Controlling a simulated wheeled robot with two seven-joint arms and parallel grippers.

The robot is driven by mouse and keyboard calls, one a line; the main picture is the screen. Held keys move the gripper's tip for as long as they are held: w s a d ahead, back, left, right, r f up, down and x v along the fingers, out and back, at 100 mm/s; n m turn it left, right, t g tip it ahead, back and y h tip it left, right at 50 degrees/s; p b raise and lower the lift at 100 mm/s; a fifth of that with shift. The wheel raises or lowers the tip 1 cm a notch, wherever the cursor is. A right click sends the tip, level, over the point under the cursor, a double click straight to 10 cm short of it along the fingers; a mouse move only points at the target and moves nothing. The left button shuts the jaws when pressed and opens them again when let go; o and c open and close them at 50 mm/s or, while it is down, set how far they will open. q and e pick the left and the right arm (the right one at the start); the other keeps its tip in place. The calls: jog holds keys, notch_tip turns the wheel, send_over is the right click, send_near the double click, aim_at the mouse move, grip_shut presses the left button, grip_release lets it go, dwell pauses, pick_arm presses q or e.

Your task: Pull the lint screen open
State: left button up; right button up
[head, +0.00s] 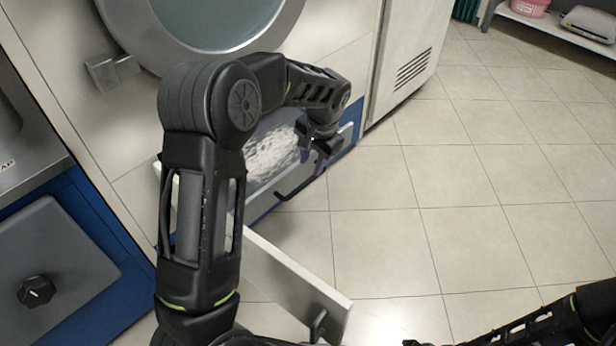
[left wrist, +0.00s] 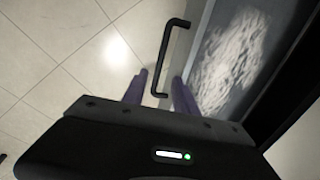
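The lint screen (head: 268,157) is a grey panel with a patch of whitish lint, low in the machine below the round door. It also shows in the left wrist view (left wrist: 235,62). Its black bar handle (head: 292,190) is on the front edge and shows clearly in the left wrist view (left wrist: 170,50). My left gripper (head: 322,158) is at the handle. Its two purplish fingers (left wrist: 159,88) are apart, and the handle's near end appears between them; I cannot tell whether they touch it. My right arm (head: 540,328) enters at bottom right, its fingers cut off or unclear.
A pale hinged panel (head: 290,275) with a black handle stands out from the machine under my left arm. A vented white cabinet (head: 405,60) stands beyond the machine. The tiled floor (head: 450,190) to the right is clear. A shelf (head: 560,32) is at top right.

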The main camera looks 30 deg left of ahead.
aim_at(307, 182)
pick_arm(q)
jog(key=f, duration=0.3)
jog(key=a+f+b, duration=0.1)
jog(key=f, duration=0.3)
jog(key=shift+w+a+f+b, duration=0.15)
jog(key=shift+a+f+b, duration=0.05)
jog(key=shift+b, duration=0.1)
jog(key=shift+c, duration=0.5)
grip_shut()
dwell(0.6)
